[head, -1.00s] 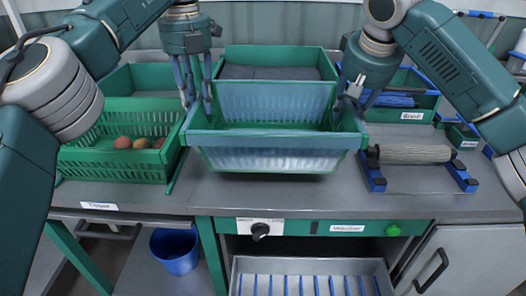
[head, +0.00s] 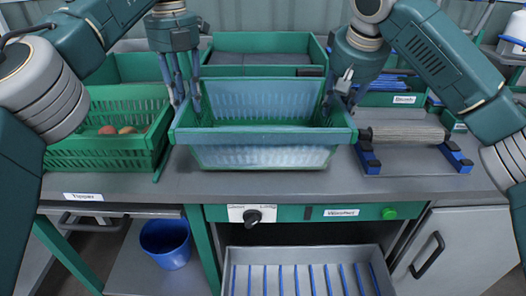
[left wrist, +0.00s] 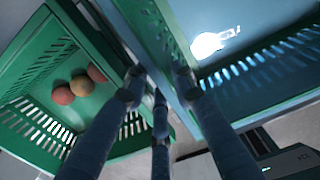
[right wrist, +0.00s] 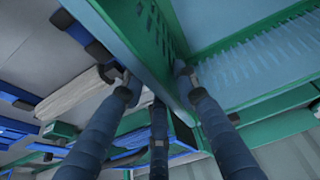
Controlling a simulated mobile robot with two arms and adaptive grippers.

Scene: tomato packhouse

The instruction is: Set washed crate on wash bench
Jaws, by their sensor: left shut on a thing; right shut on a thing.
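The washed crate (head: 262,158), green-rimmed with pale, wet-looking bluish walls, is held level between my two grippers at the middle of the grey bench (head: 310,187). It looks empty. My left gripper (head: 186,108) is shut on its left end wall, which shows in the left wrist view (left wrist: 180,55). My right gripper (head: 340,103) is shut on its right end wall, which shows in the right wrist view (right wrist: 150,60). I cannot tell whether the crate's base touches the bench top.
A green crate with several tomatoes (head: 108,155) stands close on the left. A grey-lined green tray (head: 262,48) is behind. A roller on blue stands (head: 405,135) is at the right.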

